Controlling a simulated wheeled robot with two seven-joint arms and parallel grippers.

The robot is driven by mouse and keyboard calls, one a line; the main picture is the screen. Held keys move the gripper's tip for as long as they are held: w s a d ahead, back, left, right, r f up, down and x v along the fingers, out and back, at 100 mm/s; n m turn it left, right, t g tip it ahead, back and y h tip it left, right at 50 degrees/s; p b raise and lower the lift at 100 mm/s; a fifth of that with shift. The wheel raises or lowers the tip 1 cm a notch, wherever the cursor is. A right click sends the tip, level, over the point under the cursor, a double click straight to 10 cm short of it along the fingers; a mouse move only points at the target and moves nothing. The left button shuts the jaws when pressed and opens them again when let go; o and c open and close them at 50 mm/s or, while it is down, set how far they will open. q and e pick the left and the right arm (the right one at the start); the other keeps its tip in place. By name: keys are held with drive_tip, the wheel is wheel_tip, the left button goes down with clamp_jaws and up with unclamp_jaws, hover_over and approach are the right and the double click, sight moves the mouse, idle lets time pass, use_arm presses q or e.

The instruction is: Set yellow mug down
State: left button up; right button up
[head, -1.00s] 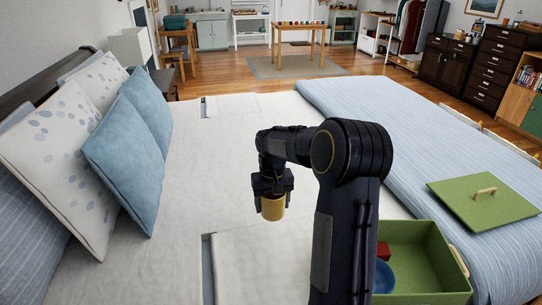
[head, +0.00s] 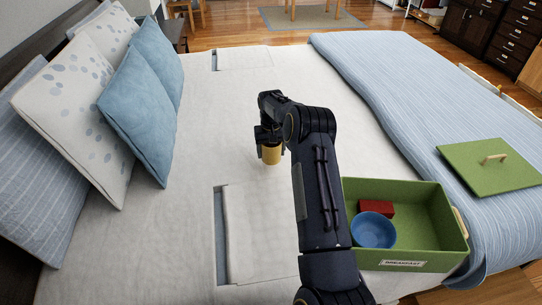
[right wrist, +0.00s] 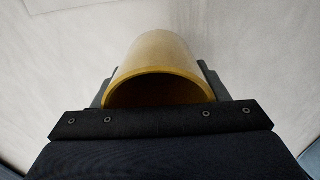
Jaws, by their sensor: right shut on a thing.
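A yellow mug (head: 271,155) is held by my right gripper (head: 268,144) over the white bed sheet, left of the green box. In the right wrist view the mug (right wrist: 160,65) sits between the two dark fingers (right wrist: 158,90), its open rim toward the camera. The gripper is shut on it. I cannot tell whether the mug's base touches the sheet (head: 190,170). My left gripper is not in view.
A green box (head: 452,245) labelled "BREAKFAST" stands at the right with a blue bowl (head: 374,230) and a red block (head: 377,207) inside. Its green lid (head: 470,172) lies on the striped blue cover (head: 400,90). Pillows (head: 140,100) lean at the left. The sheet around the mug is clear.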

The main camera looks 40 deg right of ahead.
drive_tip(key=shift+w+f, duration=0.1)
drive_tip(key=shift+f, duration=1.55)
drive_tip(key=shift+f, duration=0.2)
drive_tip(key=o, duration=1.1)
drive_tip(key=shift+o, duration=0.2)
